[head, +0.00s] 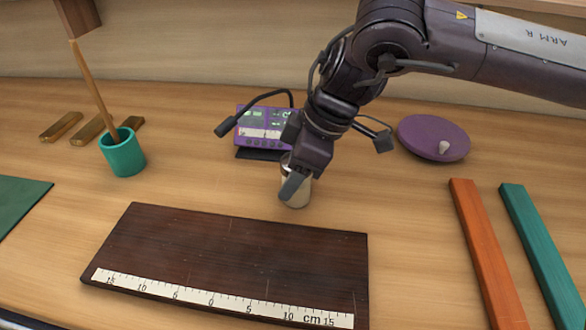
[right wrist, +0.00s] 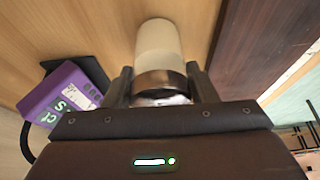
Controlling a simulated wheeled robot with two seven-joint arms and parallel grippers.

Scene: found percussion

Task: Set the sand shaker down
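The sand shaker (head: 294,192) is a small cream cylinder with a metal end, just behind the dark wooden board in the head view. My right gripper (head: 296,180) reaches down over it from above and hides its upper part. In the right wrist view the shaker (right wrist: 160,45) lies between the two fingers (right wrist: 162,88), which close on its metal end from both sides. It looks upright; I cannot tell whether its base touches the table. My left gripper is not in view.
The dark board (head: 235,250) carries a centimetre scale. A purple device (head: 262,128) stands behind the shaker. A teal cup (head: 122,153) holds a wooden stick. Brass bars (head: 88,130), a purple disc (head: 433,138), orange (head: 485,250) and teal bars (head: 543,250) lie around. Table between shaker and bars is clear.

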